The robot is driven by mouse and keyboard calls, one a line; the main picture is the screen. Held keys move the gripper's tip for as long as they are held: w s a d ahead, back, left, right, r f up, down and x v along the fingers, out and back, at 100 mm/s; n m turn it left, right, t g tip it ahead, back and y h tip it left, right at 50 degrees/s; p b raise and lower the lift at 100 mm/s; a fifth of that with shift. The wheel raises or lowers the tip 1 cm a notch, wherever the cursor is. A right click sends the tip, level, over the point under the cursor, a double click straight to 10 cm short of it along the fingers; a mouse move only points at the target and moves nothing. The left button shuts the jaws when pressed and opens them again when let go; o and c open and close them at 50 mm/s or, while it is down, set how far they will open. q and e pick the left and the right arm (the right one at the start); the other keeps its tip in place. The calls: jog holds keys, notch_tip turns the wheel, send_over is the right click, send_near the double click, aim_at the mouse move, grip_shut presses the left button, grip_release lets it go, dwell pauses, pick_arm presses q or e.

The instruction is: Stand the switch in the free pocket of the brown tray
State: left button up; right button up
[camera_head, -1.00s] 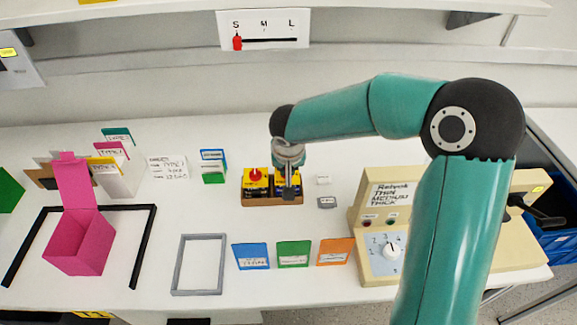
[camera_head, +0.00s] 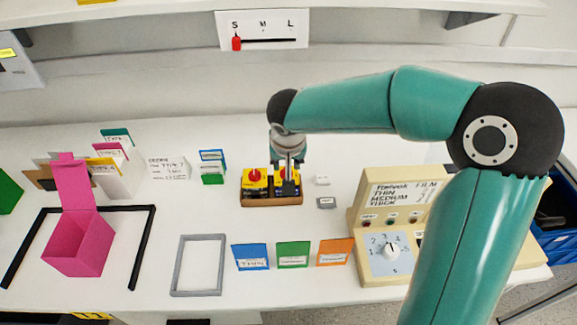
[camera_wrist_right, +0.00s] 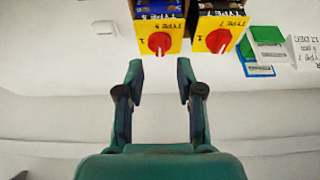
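The brown tray (camera_head: 272,201) stands on the white table with two yellow and black switches upright in it, side by side. The left switch (camera_head: 254,176) has a red knob on top. The right switch (camera_head: 287,187) is partly hidden by my right gripper (camera_head: 288,173), which hangs just above it. In the right wrist view, my right gripper (camera_wrist_right: 160,78) is open and empty, with its fingers wide apart. One switch (camera_wrist_right: 160,38) lies straight beyond the fingertips, clear of them; the other switch (camera_wrist_right: 216,38) is beside it. My left gripper is not in view.
Blue, green and orange card holders (camera_head: 292,254) and a grey frame (camera_head: 199,265) lie in front of the tray. A beige tester with a dial (camera_head: 390,252) stands to the right. A pink box (camera_head: 80,243) is at left. Small white and grey pieces (camera_head: 326,202) lie right of the tray.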

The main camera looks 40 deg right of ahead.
jog(key=v, duration=0.7)
jog(key=shift+r, duration=0.25)
